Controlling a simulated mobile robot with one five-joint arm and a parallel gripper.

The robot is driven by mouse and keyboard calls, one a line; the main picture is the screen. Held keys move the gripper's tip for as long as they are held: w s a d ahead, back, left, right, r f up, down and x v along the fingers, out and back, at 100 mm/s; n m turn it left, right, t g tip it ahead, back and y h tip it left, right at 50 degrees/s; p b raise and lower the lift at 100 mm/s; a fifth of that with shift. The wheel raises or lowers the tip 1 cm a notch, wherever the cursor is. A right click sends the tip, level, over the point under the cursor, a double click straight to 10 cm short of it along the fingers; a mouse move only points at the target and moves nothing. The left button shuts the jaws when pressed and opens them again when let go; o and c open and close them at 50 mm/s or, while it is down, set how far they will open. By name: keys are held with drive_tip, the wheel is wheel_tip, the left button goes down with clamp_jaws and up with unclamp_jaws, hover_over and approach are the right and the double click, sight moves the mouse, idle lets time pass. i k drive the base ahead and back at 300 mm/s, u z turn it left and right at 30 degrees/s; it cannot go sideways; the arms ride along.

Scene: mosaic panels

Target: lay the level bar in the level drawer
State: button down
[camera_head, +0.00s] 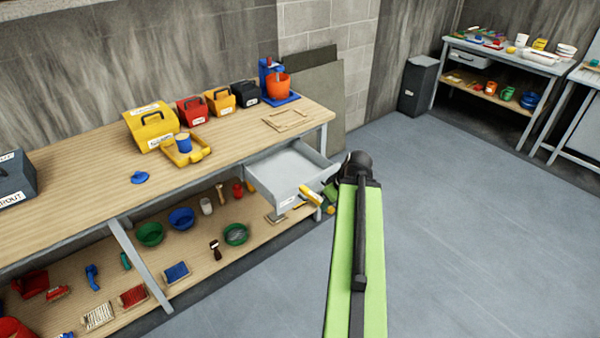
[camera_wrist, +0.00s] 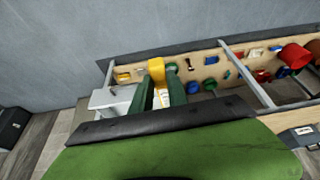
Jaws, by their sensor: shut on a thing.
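The level bar (camera_head: 311,195) is yellow, and my gripper (camera_head: 326,197) is shut on it by the right front corner of the drawer. In the wrist view the yellow bar (camera_wrist: 157,72) shows between the two green fingers of my gripper (camera_wrist: 160,92). The level drawer (camera_head: 290,165) is light grey, pulled out under the bench top, and its visible floor looks empty. A label on its front is too small to read. In the wrist view the drawer (camera_wrist: 105,100) lies left of the fingers. I cannot tell the bar's height above the drawer rim.
The wooden bench top (camera_head: 90,210) holds toolboxes, a yellow tray (camera_head: 187,152) and a blue stand with an orange bucket (camera_head: 278,86). The lower shelf (camera_head: 200,255) carries bowls, brushes and other tools. The grey floor (camera_head: 470,230) at the right is clear.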

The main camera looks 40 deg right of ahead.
sight(295, 181)
drive_tip(key=u, duration=0.05)
drive_tip(key=i, duration=1.5)
drive_tip(key=z, duration=0.05)
